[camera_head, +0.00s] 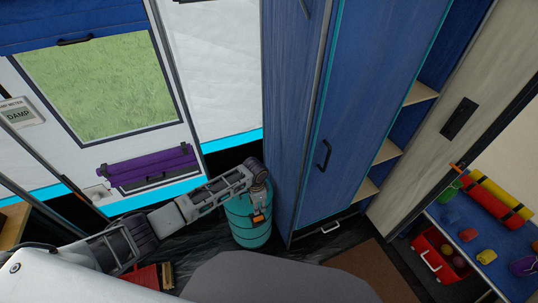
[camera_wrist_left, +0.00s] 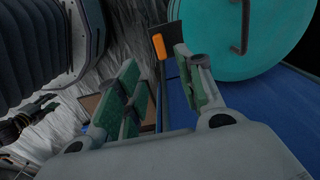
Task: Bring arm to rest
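My left arm comes in from the lower left in the head view, and its gripper (camera_head: 258,190) is beside or over a teal barrel (camera_head: 247,231). In the left wrist view the two fingers with green pads stand apart, so the left gripper (camera_wrist_left: 157,60) is open, with nothing visible held between them. The barrel (camera_wrist_left: 232,35) shows beyond the fingers at the upper right. Whether the gripper touches the barrel cannot be told. An orange-handled dark item (camera_wrist_left: 158,46) shows just past the fingertips. My right gripper is in neither view.
A tall blue cabinet (camera_head: 359,103) stands right of the barrel, with open shelves (camera_head: 387,151). A purple roll (camera_head: 149,164) hangs on the wall at left. A red bin (camera_head: 437,254) and a blue table (camera_head: 490,262) with small items are at right. A brown mat (camera_head: 378,268) lies on the floor.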

